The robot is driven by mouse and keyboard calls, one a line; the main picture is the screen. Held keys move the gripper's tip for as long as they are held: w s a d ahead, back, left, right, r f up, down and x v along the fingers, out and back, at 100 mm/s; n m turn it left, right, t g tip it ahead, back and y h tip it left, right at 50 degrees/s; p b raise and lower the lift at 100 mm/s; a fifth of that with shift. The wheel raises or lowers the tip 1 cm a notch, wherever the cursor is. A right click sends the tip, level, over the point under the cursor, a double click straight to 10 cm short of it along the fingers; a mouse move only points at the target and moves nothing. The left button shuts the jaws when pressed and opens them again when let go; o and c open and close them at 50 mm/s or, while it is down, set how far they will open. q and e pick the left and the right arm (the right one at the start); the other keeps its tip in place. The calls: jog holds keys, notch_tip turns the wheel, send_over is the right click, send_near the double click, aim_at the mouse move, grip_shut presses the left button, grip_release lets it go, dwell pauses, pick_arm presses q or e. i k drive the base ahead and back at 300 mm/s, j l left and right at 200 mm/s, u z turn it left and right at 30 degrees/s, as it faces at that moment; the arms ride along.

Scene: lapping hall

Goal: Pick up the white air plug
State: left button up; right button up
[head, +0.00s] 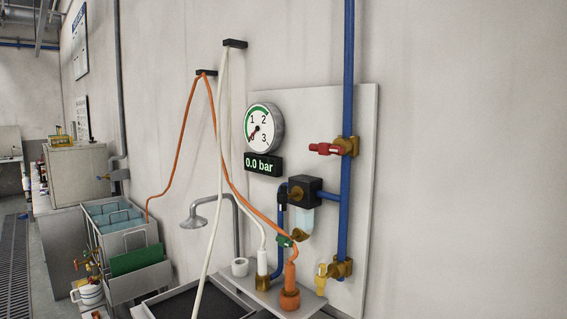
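The white air plug (262,263) stands upright at the end of a white hose (245,213), on the small grey shelf at the foot of the wall panel. Its lower end meets a brass fitting (262,283); I cannot tell whether it is seated in it. An orange plug (290,275) on an orange hose stands to its right, over an orange-brown fitting (289,299). Neither of my grippers is in view.
The gauge (264,128) and display (263,165) read 0.0 bar. A red-handled valve (333,147) and a yellow-handled valve (335,270) sit on the blue pipe. A dark tray (190,302) is below. Hoses hang from black wall brackets (235,43). A rack (128,245) stands left.

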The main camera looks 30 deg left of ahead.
aim_at(262, 274)
jog(key=u, duration=1.2)
